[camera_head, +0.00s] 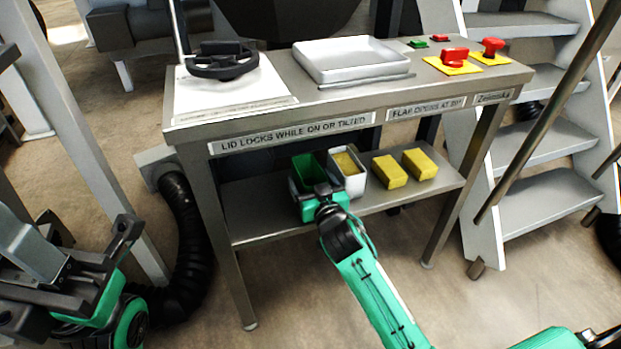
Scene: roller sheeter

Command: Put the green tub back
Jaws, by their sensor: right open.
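The green tub (304,168) stands upright on the lower shelf (262,221) of the steel table, at the left end of a row. My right gripper (322,190) is at the tub's front side, its jaws open. It covers part of the tub's front, and I cannot tell whether it touches the tub. My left gripper (122,232) is at the lower left, away from the table, and the frame does not show clearly how its jaws stand.
A white tub with yellow contents (347,181) stands right beside the green tub. Two yellow blocks (389,171) (420,164) lie further right on the shelf. The tabletop bears a handwheel (222,66), a white tray (349,61) and red knobs. Grey steps (545,150) stand at the right.

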